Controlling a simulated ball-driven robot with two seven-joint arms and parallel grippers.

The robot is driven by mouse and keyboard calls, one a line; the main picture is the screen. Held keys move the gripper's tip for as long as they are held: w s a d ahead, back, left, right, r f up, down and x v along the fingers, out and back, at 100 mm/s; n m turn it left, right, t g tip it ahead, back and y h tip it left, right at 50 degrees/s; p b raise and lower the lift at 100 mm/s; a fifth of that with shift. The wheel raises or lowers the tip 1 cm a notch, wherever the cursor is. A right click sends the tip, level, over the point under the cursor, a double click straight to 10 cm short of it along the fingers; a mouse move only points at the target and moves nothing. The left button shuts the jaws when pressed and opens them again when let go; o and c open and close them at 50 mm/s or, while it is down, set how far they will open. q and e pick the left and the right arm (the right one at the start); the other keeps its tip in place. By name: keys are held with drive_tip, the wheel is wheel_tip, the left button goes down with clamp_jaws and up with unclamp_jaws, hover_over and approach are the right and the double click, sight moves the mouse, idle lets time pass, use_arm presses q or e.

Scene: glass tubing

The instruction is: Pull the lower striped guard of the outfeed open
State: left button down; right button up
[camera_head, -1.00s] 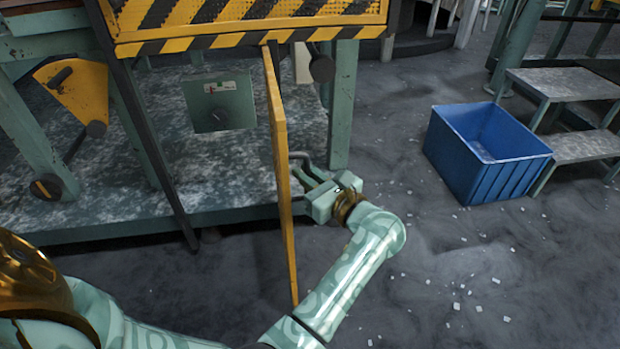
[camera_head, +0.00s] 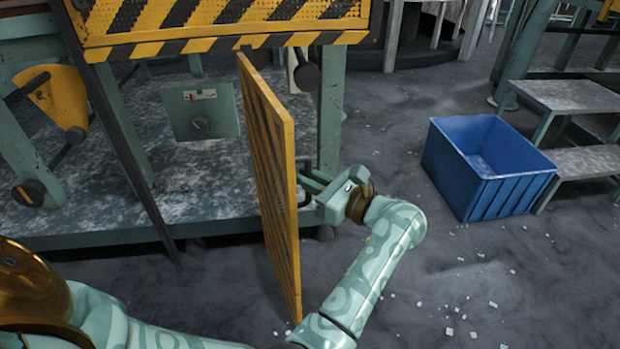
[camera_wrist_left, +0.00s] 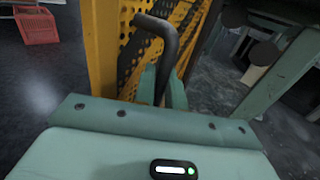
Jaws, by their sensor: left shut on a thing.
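The lower striped guard (camera_head: 270,165) is a yellow panel with dark stripes, standing swung out from the machine frame and seen at a steep angle in the head view. My left gripper (camera_head: 310,184) is at the right of the panel, shut on this handle. My right gripper is not in view.
The upper striped guard (camera_head: 215,18) hangs above. A grey-green box with a knob (camera_head: 200,110) shows behind the opening. A blue crate (camera_head: 485,170) and metal steps (camera_head: 570,97) stand at the right. The floor between is clear apart from small white bits.

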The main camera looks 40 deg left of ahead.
use_arm(q)
drive_tip(key=shift+a, duration=0.1)
drive_tip(key=c, duration=1.8)
unclamp_jaws()
drive_tip(key=shift+o, duration=1.3)
drive_tip(key=shift+a, duration=0.15)
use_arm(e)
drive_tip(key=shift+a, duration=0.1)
